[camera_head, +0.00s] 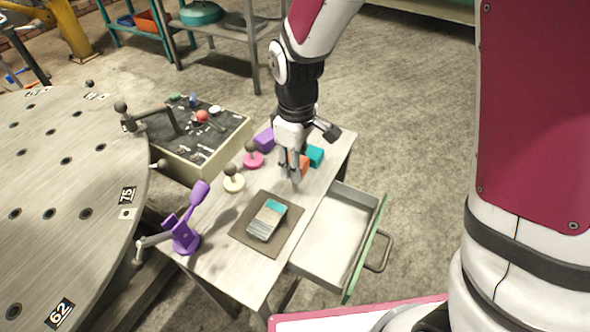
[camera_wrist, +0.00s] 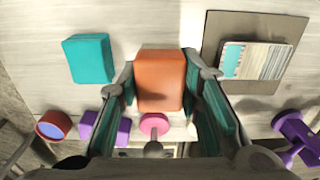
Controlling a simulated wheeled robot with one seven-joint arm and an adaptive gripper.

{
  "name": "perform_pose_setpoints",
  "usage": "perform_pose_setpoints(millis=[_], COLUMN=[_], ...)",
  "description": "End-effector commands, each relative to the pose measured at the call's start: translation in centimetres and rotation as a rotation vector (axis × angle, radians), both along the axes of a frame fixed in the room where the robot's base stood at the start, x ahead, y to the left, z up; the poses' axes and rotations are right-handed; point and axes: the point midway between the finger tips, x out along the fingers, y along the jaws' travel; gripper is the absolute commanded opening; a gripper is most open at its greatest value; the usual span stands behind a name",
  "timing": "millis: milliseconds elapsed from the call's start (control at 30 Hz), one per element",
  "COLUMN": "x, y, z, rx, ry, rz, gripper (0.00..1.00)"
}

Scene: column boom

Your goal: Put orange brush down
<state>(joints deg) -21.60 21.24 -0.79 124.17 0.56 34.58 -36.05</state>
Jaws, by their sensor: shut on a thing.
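The orange brush (camera_wrist: 160,78) looks like a plain orange block, with no bristles visible. It sits between the two fingers of my gripper (camera_wrist: 167,76) in the wrist view, and the fingers are shut on it. In the head view my gripper (camera_head: 291,176) points down over the small table (camera_head: 210,238), and part of the orange brush (camera_head: 304,164) shows behind the fingers. I cannot tell whether the brush touches the tabletop. A teal block (camera_head: 316,155) is close beside it, apart from it in the wrist view (camera_wrist: 89,59).
A dark mat (camera_head: 247,232) holds a teal-and-cream striped block (camera_head: 267,219). A purple block (camera_head: 264,139), pink knob (camera_head: 254,160), cream knob (camera_head: 234,183) and purple stand (camera_head: 186,235) line the left side. An open drawer (camera_head: 333,240) juts out right.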

Motion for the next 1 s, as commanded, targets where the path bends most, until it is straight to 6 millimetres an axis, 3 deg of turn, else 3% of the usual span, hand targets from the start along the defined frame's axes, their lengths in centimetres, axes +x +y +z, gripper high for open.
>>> perform_pose_setpoints(millis=[67,333,767,800,867,1000], x=[0.7,0.6,0.5,0.5,0.5,0.5], y=[0.2,0.1,0.1,0.1,0.1,0.1], z=[-0.3,-3.5,-3.9,-3.9,-3.9,-3.8], rx=[0.000,0.000,0.000,0.000,0.000,0.000], ry=[0.000,0.000,0.000,0.000,0.000,0.000], rz=[0.000,0.001,0.000,0.000,0.000,0.000], gripper=[0.02,0.02,0.02,0.37,0.50,0.52])
